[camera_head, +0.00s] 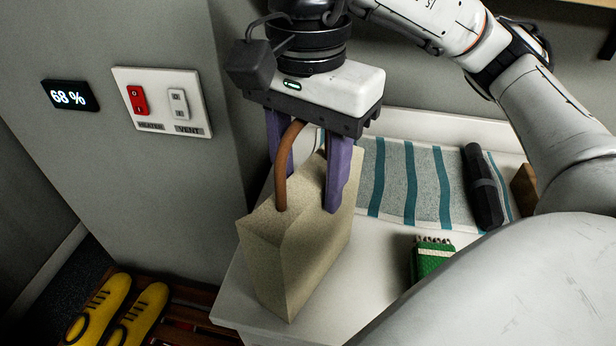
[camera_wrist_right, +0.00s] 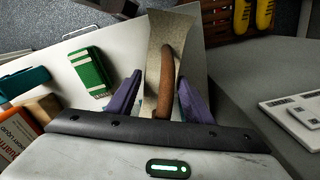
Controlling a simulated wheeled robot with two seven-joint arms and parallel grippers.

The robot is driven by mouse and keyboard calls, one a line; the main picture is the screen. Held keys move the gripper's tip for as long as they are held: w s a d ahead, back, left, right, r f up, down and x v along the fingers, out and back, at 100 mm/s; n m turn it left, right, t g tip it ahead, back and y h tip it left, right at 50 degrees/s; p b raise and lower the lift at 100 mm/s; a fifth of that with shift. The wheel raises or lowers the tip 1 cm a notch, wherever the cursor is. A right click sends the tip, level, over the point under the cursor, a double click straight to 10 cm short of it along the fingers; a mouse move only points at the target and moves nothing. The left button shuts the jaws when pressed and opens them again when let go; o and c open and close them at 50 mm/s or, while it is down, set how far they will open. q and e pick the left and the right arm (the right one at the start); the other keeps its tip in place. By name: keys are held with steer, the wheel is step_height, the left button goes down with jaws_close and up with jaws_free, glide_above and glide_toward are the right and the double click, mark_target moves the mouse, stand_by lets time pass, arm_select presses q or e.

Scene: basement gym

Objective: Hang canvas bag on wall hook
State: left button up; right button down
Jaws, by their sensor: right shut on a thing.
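The canvas bag (camera_head: 290,250) is beige with a brown curved handle (camera_head: 287,165). It stands roughly upright at the left end of the white bench top; I cannot tell whether its base touches the surface. My right gripper (camera_head: 308,198) is above the bag, pointing down, with its purple fingers on either side of the handle. In the right wrist view the handle (camera_wrist_right: 165,85) lies between the fingers, with the bag (camera_wrist_right: 178,30) beyond. The wall hook does not show in either view. My left gripper is not in view.
On the white bench (camera_head: 385,262) are a striped towel (camera_head: 395,180), a dark roll (camera_head: 482,190) and a green box (camera_head: 430,262). A grey wall with a switch panel (camera_head: 160,100) and a "68 %" display (camera_head: 70,95) is at left. Yellow shoes (camera_head: 140,315) are below.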

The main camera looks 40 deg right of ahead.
steer(key=shift+f, duration=0.15)
steer(key=c, duration=1.2)
jaws_free()
steer(key=o, duration=0.3)
steer(key=shift+r, duration=0.55)
step_height(320, 180, up, 11)
steer(key=p, duration=0.3)
steer(key=shift+r, duration=0.15)
